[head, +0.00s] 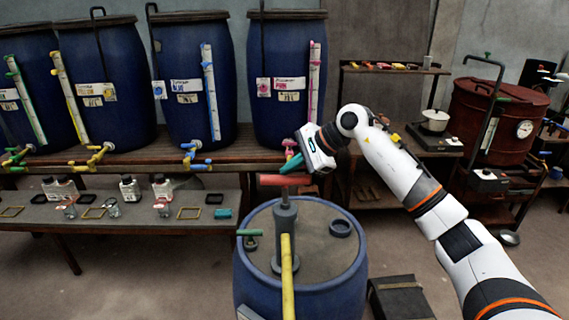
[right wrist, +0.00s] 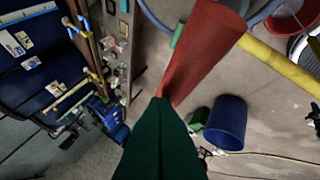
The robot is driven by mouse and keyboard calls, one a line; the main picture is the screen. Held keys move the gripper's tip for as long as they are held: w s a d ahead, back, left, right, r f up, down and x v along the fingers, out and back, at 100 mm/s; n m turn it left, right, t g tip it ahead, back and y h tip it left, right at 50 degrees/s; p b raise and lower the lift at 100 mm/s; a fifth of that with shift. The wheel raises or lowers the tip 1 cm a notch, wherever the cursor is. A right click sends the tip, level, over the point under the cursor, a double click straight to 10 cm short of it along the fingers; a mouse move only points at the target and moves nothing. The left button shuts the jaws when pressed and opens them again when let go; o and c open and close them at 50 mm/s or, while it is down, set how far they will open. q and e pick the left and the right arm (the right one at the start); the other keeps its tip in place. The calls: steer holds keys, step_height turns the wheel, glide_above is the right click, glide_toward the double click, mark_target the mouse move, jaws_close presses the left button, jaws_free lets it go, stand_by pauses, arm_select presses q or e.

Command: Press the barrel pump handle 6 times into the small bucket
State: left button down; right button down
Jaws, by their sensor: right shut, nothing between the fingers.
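The blue barrel (head: 345,290) stands at the front centre with a grey pump (head: 286,232) on its lid. The pump's red handle (head: 286,180) is raised above the barrel, and a yellow spout (head: 288,275) points toward me. My right gripper (head: 290,164) is shut and empty, just above the handle's right part. In the right wrist view its green fingers (right wrist: 161,105) reach the near end of the red handle (right wrist: 205,45); whether they touch is unclear. A blue bucket (right wrist: 227,125) stands on the floor there; I cannot tell whether it is the small bucket. My left gripper is out of view.
Several blue drums stand on a wooden rack (head: 230,150) behind. A low bench (head: 115,218) with jars is at left. A dark box (head: 400,298) lies right of the barrel. A red vat (head: 490,120) and a hot plate with a pot (head: 434,121) are at right.

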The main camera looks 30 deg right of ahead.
mark_target(295, 180)
steer(key=shift+f+b, duration=1.6)
steer(key=shift+f, duration=0.65)
stand_by(1.2)
steer(key=shift+w+d+r+p, duration=0.1)
steer(key=shift+r+p, duration=2.2)
steer(key=shift+r, duration=1.4)
step_height(295, 180, up, 6)
steer(key=p, duration=0.4)
